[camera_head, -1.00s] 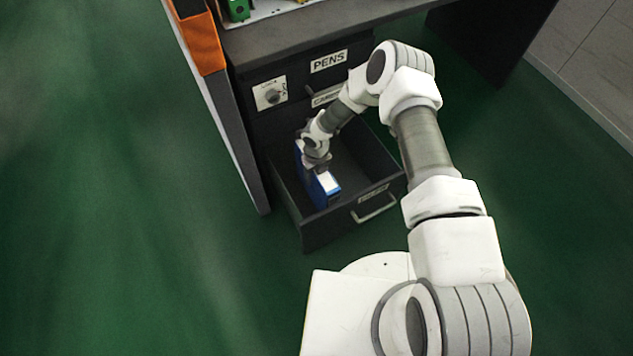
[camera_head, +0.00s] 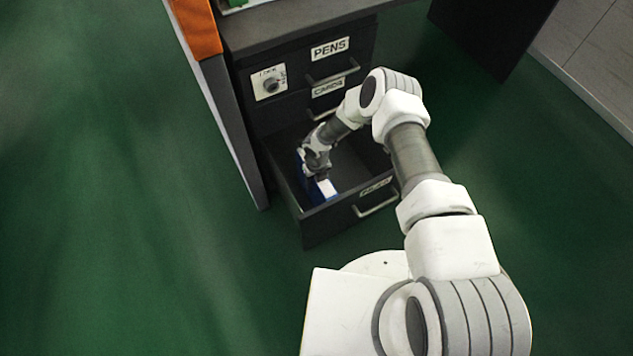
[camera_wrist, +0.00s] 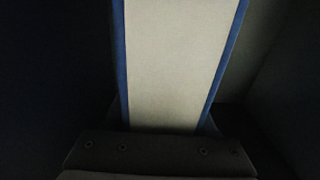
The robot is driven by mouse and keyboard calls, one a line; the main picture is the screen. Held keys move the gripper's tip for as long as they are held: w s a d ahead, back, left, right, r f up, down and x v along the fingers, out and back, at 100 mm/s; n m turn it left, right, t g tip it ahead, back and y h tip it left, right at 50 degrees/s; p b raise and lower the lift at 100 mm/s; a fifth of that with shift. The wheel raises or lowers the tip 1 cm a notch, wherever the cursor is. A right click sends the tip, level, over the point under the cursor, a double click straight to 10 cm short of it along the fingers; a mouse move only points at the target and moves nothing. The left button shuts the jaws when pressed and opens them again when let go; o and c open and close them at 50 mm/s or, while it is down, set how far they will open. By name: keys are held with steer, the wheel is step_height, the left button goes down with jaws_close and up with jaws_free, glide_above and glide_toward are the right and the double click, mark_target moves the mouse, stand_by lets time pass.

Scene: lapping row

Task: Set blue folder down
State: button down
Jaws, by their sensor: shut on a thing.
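The blue folder (camera_head: 326,190) stands on edge inside the open bottom drawer (camera_head: 328,224), near its left side. Its pale page edge and blue covers show in the wrist view (camera_wrist: 170,65). My gripper (camera_head: 319,172) reaches down into the drawer and is shut on the folder. The fingertips are hidden from the head view by the wrist. I cannot tell whether the folder's lower edge touches the drawer floor.
Above are two closed drawers, labelled PENS (camera_head: 329,48) and CARDS (camera_head: 328,87). A dial plate (camera_head: 269,83) is beside them. An orange-topped panel (camera_head: 200,30) stands at left. The drawer's right part looks empty.

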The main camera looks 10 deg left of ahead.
steer(key=shift+c, duration=1)
jaws_free()
step_height(320, 180, up, 12)
steer(key=p, duration=0.4)
steer(key=shift+r, duration=0.15)
steer(key=shift+d, duration=0.15)
